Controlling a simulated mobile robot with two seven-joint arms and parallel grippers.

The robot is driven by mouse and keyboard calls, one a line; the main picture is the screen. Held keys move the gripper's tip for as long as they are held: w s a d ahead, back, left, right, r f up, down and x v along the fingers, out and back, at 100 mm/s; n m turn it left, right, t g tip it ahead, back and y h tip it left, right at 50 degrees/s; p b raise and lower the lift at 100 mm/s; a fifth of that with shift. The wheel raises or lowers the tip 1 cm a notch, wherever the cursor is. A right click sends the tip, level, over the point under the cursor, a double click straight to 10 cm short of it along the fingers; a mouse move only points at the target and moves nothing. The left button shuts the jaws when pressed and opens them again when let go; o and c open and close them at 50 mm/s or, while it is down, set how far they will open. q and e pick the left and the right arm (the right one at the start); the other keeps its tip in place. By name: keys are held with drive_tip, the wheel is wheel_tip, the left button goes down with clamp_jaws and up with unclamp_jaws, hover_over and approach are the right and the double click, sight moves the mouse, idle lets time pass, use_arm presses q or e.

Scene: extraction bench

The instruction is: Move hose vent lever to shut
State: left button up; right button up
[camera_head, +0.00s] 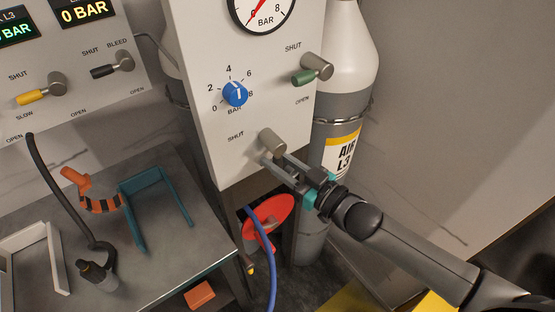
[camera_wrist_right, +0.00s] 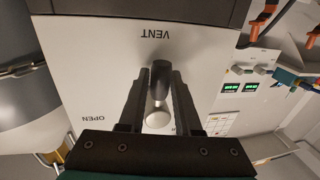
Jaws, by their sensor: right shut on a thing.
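The hose vent lever sits low on the white panel (camera_head: 215,160). In the head view its metal hub (camera_head: 271,142) shows just right of a SHUT label, and its handle is mostly hidden by my right gripper (camera_head: 268,160). My left gripper is not in view.
Above are a blue knob (camera_head: 235,94), a green-handled lever (camera_head: 303,77) and a gauge (camera_head: 262,8). A gas cylinder (camera_head: 338,105) stands behind the panel. A red disc (camera_head: 268,216) and a blue hose (camera_head: 272,270) are below. A bench (camera_head: 170,225) with a teal holder (camera_head: 133,215) is at left.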

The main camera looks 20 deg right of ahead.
sight(273, 151)
clamp_jaws()
idle(0.8)
